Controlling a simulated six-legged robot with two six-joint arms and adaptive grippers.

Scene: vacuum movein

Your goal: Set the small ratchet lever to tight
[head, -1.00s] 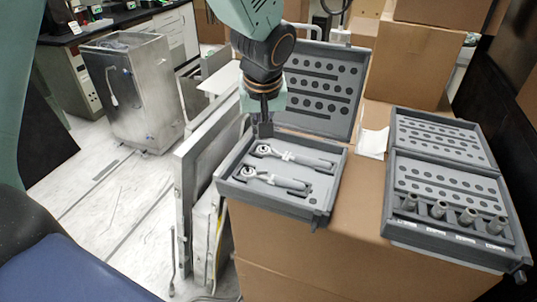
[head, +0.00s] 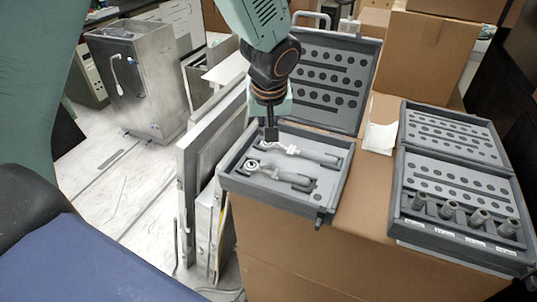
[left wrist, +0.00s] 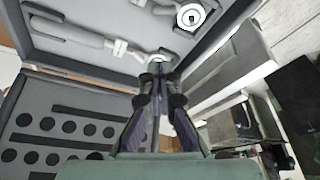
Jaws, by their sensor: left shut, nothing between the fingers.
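Two silver ratchets lie side by side in the open grey case, a far one (head: 300,151) and a near one (head: 275,174). I cannot tell surely which is the small one. Their levers are too small to make out. My left gripper (head: 271,137) points down, shut and empty, with its fingertips at or just above the far ratchet's round head. In the left wrist view, the fingertips (left wrist: 157,75) overlap that head, and the far ratchet's handle (left wrist: 75,33) runs left. The near ratchet's round head (left wrist: 190,15) shows at the top. Contact cannot be told. My right gripper is out of view.
The case's raised lid (head: 328,85) stands close behind my left gripper. A second open case (head: 450,190) with several sockets lies to the right. Both rest on a cardboard box (head: 330,250). Framed panels (head: 208,140) lean on the left, and a metal cabinet (head: 140,85) stands beyond.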

